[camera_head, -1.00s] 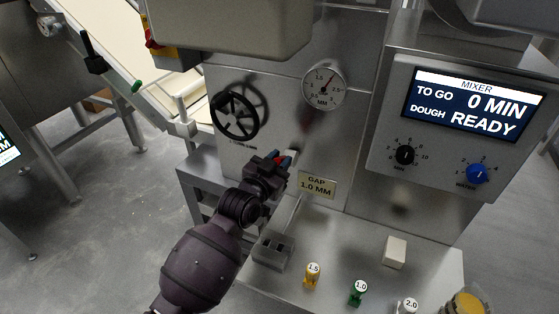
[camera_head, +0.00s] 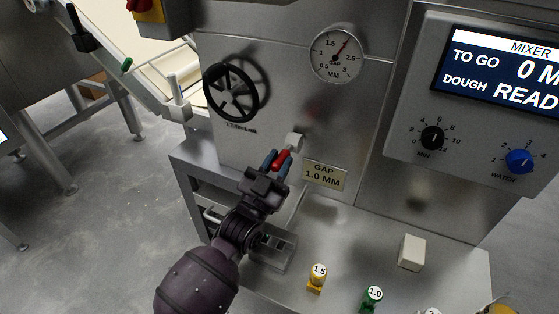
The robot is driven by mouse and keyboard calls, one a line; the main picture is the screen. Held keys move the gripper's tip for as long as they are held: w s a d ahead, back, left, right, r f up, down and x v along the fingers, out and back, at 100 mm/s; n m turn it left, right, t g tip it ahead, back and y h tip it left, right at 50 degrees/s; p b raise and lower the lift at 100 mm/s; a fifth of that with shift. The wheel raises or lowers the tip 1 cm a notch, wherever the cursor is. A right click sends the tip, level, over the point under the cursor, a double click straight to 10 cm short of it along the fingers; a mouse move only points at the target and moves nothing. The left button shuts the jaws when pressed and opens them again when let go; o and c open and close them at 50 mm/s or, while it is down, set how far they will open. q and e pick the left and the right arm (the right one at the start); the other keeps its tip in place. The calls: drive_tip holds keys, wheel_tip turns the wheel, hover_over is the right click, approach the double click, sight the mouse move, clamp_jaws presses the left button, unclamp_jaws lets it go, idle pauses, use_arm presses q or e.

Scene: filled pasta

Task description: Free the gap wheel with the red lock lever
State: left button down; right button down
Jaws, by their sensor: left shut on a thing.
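The gap wheel (camera_head: 231,92) is a black spoked handwheel on the steel machine front, left of the gap dial (camera_head: 336,54). The red lock lever (camera_head: 282,159) sits below and right of the wheel, by a pale round hub (camera_head: 294,142). My left gripper (camera_head: 274,168) is shut on the lever, its fingers on both sides of it. The lever points down and left from the hub. The dial's needle points up and right, between 1.5 and 2.5. My right gripper is not in view.
A plate (camera_head: 324,175) reads GAP 1.0 MM. On the steel shelf stand a yellow 1.5 tag (camera_head: 317,278), a green 1.0 tag (camera_head: 372,298), a pale block (camera_head: 411,252) and a grey slotted holder (camera_head: 274,248). The mixer panel (camera_head: 490,100) is at the right.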

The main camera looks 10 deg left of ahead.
use_arm(q)
drive_tip(key=c, duration=1)
unclamp_jaws()
drive_tip(key=shift+c, duration=0.2)
drive_tip(key=shift+o, duration=0.6)
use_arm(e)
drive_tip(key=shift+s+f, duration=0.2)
use_arm(q)
drive_tip(key=shift+r, duration=0.1)
drive_tip(key=shift+r, duration=0.35)
wheel_tip(320, 180, up, 19)
drive_tip(key=p, duration=0.6)
drive_tip(key=shift+r, duration=0.15)
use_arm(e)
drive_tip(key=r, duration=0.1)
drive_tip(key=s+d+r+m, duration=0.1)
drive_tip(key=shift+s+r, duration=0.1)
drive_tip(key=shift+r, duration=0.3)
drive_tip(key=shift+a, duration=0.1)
